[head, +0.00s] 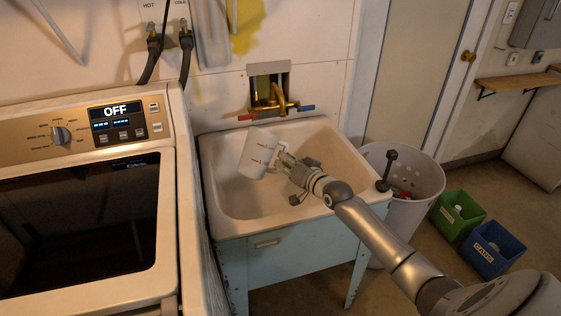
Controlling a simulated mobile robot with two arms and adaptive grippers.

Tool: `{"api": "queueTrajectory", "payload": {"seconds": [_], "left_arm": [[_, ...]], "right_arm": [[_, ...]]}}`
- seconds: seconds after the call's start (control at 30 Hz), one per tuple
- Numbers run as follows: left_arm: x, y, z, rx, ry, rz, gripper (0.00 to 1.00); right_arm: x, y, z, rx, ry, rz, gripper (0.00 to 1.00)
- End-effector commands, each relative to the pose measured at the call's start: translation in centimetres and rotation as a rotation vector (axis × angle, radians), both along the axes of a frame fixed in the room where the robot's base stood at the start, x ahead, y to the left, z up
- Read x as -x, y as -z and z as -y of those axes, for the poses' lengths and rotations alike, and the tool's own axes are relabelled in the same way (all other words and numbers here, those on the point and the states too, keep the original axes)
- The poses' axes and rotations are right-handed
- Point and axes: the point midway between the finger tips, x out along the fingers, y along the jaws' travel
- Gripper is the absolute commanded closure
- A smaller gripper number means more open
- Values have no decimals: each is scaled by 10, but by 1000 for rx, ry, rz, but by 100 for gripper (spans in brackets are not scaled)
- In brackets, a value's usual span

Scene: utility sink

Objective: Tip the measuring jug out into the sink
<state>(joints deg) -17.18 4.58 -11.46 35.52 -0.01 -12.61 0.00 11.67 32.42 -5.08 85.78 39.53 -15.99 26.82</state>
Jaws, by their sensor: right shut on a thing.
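My right arm comes in from the lower right across the front right of the sink. Whether anything is in the jug or pouring from it cannot be seen. My left gripper is not in view.
A brass faucet (275,100) with red and blue handles sits behind the sink. A washing machine (88,230) stands close on the left. A white bin (415,196), a green bin (457,215) and a blue bin (493,248) stand on the right.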

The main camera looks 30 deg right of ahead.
Motion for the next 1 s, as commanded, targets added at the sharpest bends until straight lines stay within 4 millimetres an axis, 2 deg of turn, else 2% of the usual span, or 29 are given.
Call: {"api": "queueTrajectory", "payload": {"seconds": [0.03, 0.27, 0.47, 0.6, 1.0], "left_arm": [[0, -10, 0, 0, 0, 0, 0], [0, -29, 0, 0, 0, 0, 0], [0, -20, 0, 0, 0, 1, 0], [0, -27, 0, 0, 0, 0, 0], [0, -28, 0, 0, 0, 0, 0]], "right_arm": [[1, -7, -4, 37, -2, 11, 100], [4, -24, -11, 236, 0, 81, 100], [6, -19, -16, 407, 2, 141, 100], [7, -32, -19, 497, 1, 173, 100], [8, -38, -21, 577, 1, 201, 100]]}}
